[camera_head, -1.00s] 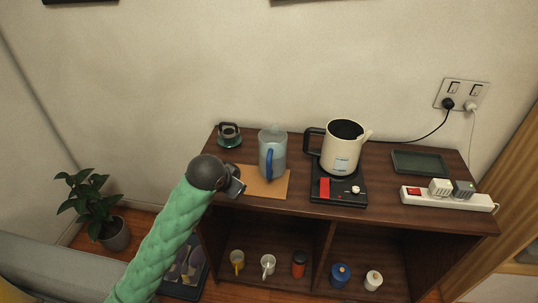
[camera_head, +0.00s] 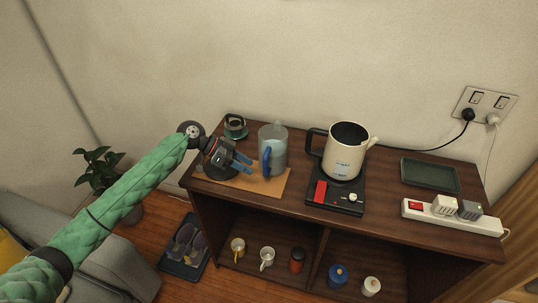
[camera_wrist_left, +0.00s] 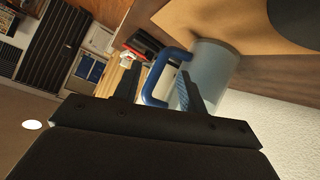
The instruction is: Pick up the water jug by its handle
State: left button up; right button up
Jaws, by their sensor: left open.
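The water jug (camera_head: 273,140) is a translucent grey-blue pitcher with a blue handle (camera_head: 267,161) on its front side. It stands upright on a tan board on the cabinet top. My left gripper (camera_head: 243,161) is open, just left of the handle, with its fingers pointing at the jug. In the left wrist view the blue handle (camera_wrist_left: 155,80) shows beyond and partly between the two open fingers (camera_wrist_left: 158,90), with the jug body (camera_wrist_left: 212,70) behind it. I cannot tell whether a finger touches the handle. My right gripper is not in view.
A cream kettle (camera_head: 343,152) stands on a black base (camera_head: 335,197) right of the jug. A dark cup (camera_head: 235,123) on a saucer is behind my gripper. A green tray (camera_head: 430,175) and a white power strip (camera_head: 452,218) lie at the right. Several mugs and jars stand on the lower shelf.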

aim_at(271, 156)
pick_arm(q)
jog(key=d+m+p, duration=0.1)
jog(key=d, duration=0.1)
jog(key=d+m+h+p, duration=0.1)
jog(key=d+p, duration=0.1)
jog(key=d, duration=0.1)
jog(key=d+m+h+p, duration=0.1)
jog(key=d+p, duration=0.1)
jog(key=shift+s+d+r, duration=0.2)
jog(key=shift+r, duration=0.1)
jog(key=shift+d+f, duration=0.35)
jog(key=shift+d, duration=0.1)
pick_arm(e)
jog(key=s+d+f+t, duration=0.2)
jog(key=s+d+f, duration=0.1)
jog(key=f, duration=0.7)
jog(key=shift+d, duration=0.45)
pick_arm(q)
grip_shut()
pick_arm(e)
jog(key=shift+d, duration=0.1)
